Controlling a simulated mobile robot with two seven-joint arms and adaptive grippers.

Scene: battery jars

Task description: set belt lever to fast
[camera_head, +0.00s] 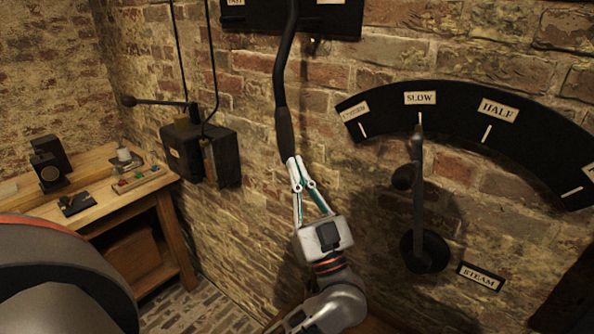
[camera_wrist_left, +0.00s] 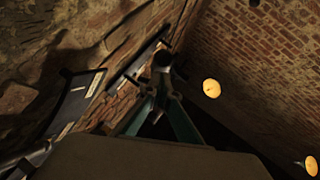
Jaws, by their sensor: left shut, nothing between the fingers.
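The belt lever (camera_head: 284,90) is a long dark bent bar. It hangs from the black plate (camera_head: 290,20) at the top edge of the head view, where the plate's labels are partly cut off. The lever's thick grip (camera_head: 285,135) points down. My left gripper (camera_head: 294,163) is shut with nothing between its fingers. Its tips are at the lower end of the grip; whether they touch it I cannot tell. The left wrist view shows the fingers (camera_wrist_left: 163,90) close to a dark rounded end (camera_wrist_left: 163,59), which looks like the grip. My right gripper is not in view.
A steam lever (camera_head: 418,190) on the right stands at SLOW on its black arc (camera_head: 455,99). A dark switch box (camera_head: 205,150) with a side handle is on the wall at left. A wooden bench (camera_head: 100,205) with small items stands below it.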

